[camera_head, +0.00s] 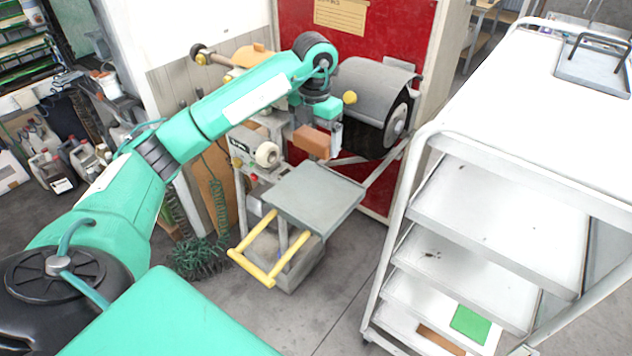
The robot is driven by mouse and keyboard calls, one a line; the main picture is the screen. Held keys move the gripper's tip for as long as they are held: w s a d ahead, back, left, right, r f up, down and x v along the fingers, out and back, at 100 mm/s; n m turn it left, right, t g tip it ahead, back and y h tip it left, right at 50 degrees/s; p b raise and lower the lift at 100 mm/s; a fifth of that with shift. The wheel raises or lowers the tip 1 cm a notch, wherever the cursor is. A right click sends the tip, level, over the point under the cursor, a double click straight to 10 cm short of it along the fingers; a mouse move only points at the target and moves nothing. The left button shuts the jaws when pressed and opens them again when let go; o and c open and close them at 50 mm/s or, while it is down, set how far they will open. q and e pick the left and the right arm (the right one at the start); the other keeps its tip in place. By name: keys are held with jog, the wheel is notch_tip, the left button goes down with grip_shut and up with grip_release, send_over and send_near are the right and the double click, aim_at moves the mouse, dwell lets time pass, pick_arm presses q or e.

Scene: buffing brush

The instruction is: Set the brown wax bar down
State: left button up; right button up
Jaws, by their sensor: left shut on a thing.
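The brown wax bar (311,142) is held in my left gripper (331,134), in front of the buffing machine. The fingers are partly hidden, and the bar sticks out to their left. The bar is above the far part of a small grey platform (314,195) and appears clear of it. The dark round buffing brush (366,137) sits under a grey hood (372,84), just right of the gripper. My right gripper is out of view.
A yellow handle (268,272) juts from the platform's near side. A white shelf cart (500,213) stands at right, with a green pad (469,325) on a low shelf. A red panel (400,35) stands behind the machine. The grey platform top looks bare.

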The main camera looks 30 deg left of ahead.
pick_arm(q)
jog(key=p, duration=0.4)
send_over(315, 193)
notch_tip(315, 193, down, 10)
jog(key=shift+f, duration=0.15)
notch_tip(315, 193, down, 4)
jog(key=shift+d+r+p, duration=0.1)
jog(key=shift+p, duration=0.6)
jog(key=shift+f, duration=0.65)
jog(key=o, duration=0.8)
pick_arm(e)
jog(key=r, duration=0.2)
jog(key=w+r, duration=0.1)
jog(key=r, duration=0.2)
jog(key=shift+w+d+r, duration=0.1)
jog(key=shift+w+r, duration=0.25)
